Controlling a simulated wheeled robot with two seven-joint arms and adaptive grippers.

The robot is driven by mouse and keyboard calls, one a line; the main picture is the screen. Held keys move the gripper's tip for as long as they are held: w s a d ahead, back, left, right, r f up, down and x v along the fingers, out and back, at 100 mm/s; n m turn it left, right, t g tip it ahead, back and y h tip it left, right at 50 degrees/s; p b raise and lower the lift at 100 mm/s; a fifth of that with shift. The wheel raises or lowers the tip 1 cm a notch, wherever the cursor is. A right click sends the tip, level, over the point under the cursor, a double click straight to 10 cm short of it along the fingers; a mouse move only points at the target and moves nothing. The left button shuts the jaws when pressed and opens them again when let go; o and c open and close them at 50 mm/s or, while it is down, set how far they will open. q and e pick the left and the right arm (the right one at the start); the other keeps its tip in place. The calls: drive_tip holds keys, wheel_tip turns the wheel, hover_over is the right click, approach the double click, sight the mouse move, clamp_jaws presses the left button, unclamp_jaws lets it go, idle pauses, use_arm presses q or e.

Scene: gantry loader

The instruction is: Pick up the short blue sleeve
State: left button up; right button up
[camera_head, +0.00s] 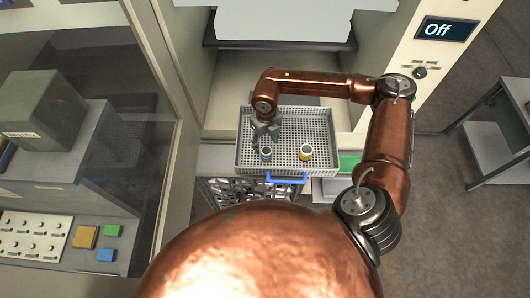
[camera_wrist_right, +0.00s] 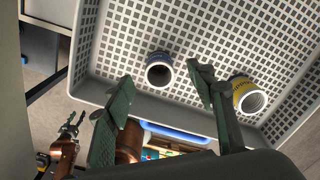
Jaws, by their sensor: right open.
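The short blue sleeve (camera_head: 266,153) stands upright in the grey perforated tray (camera_head: 322,168), left of centre near the front wall. My right gripper (camera_head: 262,136) is over the tray, just behind and above the sleeve. In its wrist view the two green fingers (camera_wrist_right: 163,112) are apart, with nothing between them. The sleeve shows beyond the fingertips, toward the gap. My left gripper (camera_wrist_right: 72,124) shows small at the lower left of the wrist view; its jaw state is unclear.
A yellow sleeve (camera_head: 305,153) stands in the tray, right of the blue one. The tray's right half is mostly free.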

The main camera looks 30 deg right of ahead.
sight(266, 150)
drive_tip(key=f+p, duration=0.1)
drive_tip(key=f, duration=0.1)
drive_tip(key=f+p, duration=0.1)
drive_tip(key=f, duration=0.1)
drive_tip(key=f+p, duration=0.1)
drive_tip(key=f, duration=0.1)
drive_tip(key=shift+s+a+f, duration=0.1)
drive_tip(key=shift+s, duration=0.25)
drive_tip(key=shift+f, duration=0.35)
drive_tip(key=shift+c, duration=0.2)
drive_tip(key=c, duration=1.3)
clamp_jaws()
drive_tip(key=shift+r, duration=0.2)
